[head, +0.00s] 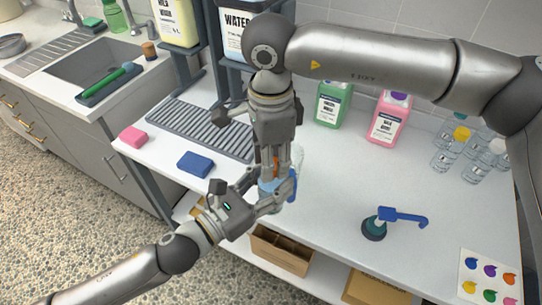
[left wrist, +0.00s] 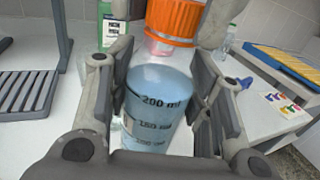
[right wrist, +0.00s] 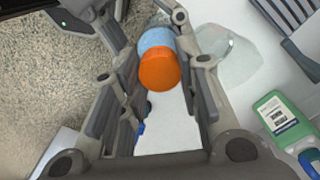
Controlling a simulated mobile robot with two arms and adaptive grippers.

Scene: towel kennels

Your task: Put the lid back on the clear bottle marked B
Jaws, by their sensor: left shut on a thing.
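My left gripper (head: 277,195) is shut on a clear bottle (left wrist: 158,105) of blue liquid with black ml marks. The bottle stands between its pads; no letter B is readable. An orange lid (left wrist: 175,22) is at the bottle's mouth, above a short clear neck; I cannot tell whether it is seated. The lid also shows from above in the right wrist view (right wrist: 160,69). My right gripper (right wrist: 163,75) points down from above with its fingers on either side of the lid. Whether its pads press on the lid is unclear.
Green (head: 332,104) and pink (head: 389,117) jugs and several small bottles (head: 462,150) are at the back. A blue sponge (head: 195,164) lies left. A clear object (right wrist: 228,58) is beside the bottle.

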